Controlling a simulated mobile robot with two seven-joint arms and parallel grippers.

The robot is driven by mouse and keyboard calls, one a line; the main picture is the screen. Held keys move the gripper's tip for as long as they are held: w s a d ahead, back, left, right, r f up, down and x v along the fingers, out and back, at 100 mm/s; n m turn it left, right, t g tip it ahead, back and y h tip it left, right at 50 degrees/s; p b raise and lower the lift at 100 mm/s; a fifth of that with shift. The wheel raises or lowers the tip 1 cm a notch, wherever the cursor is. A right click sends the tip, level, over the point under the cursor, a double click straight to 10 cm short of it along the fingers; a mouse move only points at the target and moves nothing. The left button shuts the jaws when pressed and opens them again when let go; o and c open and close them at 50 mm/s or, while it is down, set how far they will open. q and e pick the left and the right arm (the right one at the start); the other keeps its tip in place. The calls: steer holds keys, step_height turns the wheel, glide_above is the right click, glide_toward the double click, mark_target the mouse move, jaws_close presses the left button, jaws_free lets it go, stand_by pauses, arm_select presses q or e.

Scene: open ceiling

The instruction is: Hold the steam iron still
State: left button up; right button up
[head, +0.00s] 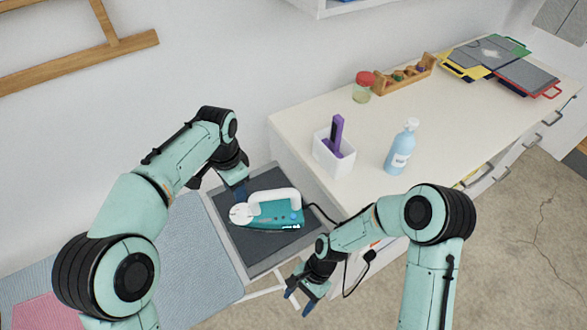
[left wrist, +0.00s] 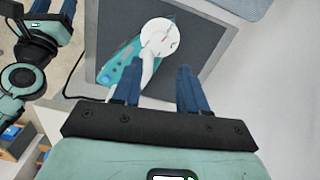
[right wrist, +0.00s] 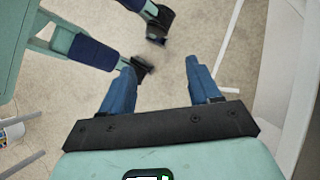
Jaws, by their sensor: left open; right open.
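The teal and white steam iron (head: 268,212) lies on a dark grey pad (head: 262,252) at the end of the ironing board. Its white handle is on top and its black cord runs off to the right. My left gripper (head: 240,190) is open beside the iron's white rounded end. In the left wrist view, the iron (left wrist: 125,78) lies beyond the open fingers of my left gripper (left wrist: 158,88), with nothing clearly between them. My right gripper (head: 298,300) is open and empty, low in front of the board.
The white cabinet (head: 290,128) stands right of the board, carrying a white cup (head: 334,155) with a purple item, a blue bottle (head: 401,150), a jar (head: 362,90) and a wooden rack (head: 404,76). The iron's cord and plug (head: 369,257) hang near my right arm.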

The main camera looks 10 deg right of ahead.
steer(key=a+r+m+h, duration=0.1)
steer(key=a+r, duration=0.3)
steer(key=r, duration=1)
steer(key=a+r+m, duration=0.2)
steer(key=a+r, duration=0.3)
steer(key=r, duration=0.9)
steer(key=s+a+r+n+t, duration=0.1)
steer(key=s+r, duration=0.5)
steer(key=r, duration=0.5)
steer(key=s+a+r+n+t, duration=0.15)
steer(key=s+r, duration=0.45)
steer(key=r, duration=0.6)
steer(key=m+t+h, duration=0.2)
steer(key=m+h, duration=0.2)
steer(key=m, duration=0.6)
glide_above(296, 194)
steer(key=shift+n+g, duration=0.25)
steer(key=f, duration=1.4)
steer(key=a+f, duration=0.1)
steer(key=f, duration=0.6)
steer(key=shift+s, duration=0.1)
steer(key=shift+w+d+f, duration=0.25)
steer(key=shift+w+d, duration=0.1)
steer(key=shift+d, duration=0.15)
steer(key=shift+f, duration=0.4)
step_height(296, 194, down, 12)
steer(key=shift+f, duration=0.1)
